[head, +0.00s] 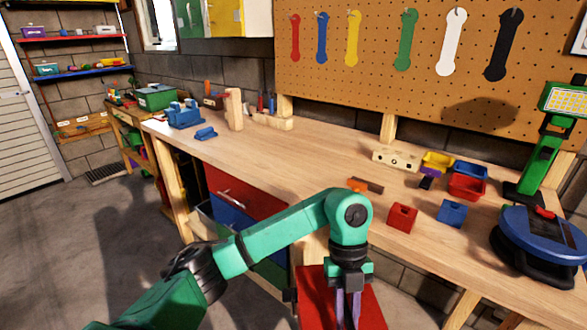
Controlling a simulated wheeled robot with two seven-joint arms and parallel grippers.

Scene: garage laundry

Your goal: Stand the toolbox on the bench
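A red, box-like thing (312,287), perhaps the toolbox, is at the bottom centre, in front of the bench and below its top. Its lower part is cut off by the picture edge. My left gripper (348,318) points straight down in front of or over this red thing. Its two purple-grey fingers show a narrow gap, but their tips are cut off, so I cannot see whether they hold anything. The wooden bench (268,156) runs across the view from the far left to the right. My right gripper is not in view.
The bench middle is clear. A blue vise (184,114) stands at its far left. A green box (155,97) stands farther back.

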